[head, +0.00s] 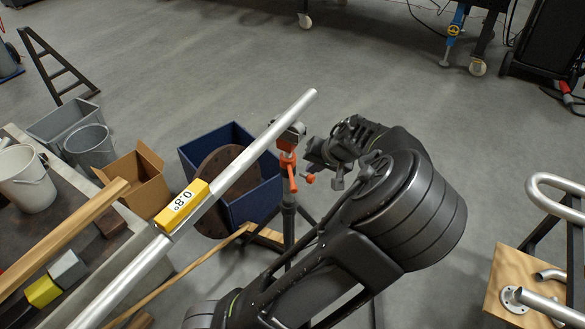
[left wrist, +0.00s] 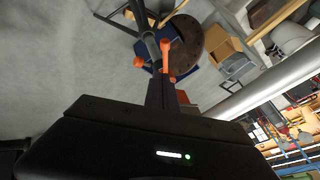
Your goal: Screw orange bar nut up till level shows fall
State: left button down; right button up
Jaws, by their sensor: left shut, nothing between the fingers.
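A yellow digital level (head: 182,206) sits on a long silver pipe (head: 255,150); its display is upside down to me and seems to read 0.8°. The pipe's far part lies over the head of a stand (head: 290,219). The orange bar nut (head: 291,172) is on the stand just below that head. It also shows in the left wrist view (left wrist: 166,56), with its bar and rounded ends. My left gripper (head: 311,157) is shut and empty, just right of the nut. In the left wrist view its fingers (left wrist: 161,92) point at the nut; contact is unclear. My right gripper is not in view.
A blue bin (head: 255,200) with a round brown disc (head: 215,185) stands behind the stand. A cardboard box (head: 140,185) and grey buckets (head: 88,148) are at left. Bent pipes on a wooden board (head: 500,295) are at right.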

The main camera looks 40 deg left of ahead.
aim_at(292, 181)
pick_arm(q)
jog(key=shift+f, duration=0.1)
jog(key=x, duration=0.3)
jog(key=s+a+p+x, duration=0.1)
jog(key=x, duration=0.7)
jog(key=shift+s+a+r+p, duration=0.15)
jog(key=shift+a+r+p, duration=0.15)
jog(key=shift+a+p, duration=0.1)
jog(key=shift+s+a+f, duration=0.25)
jog(key=shift+s+a, duration=0.05)
jog(key=shift+a, duration=0.25)
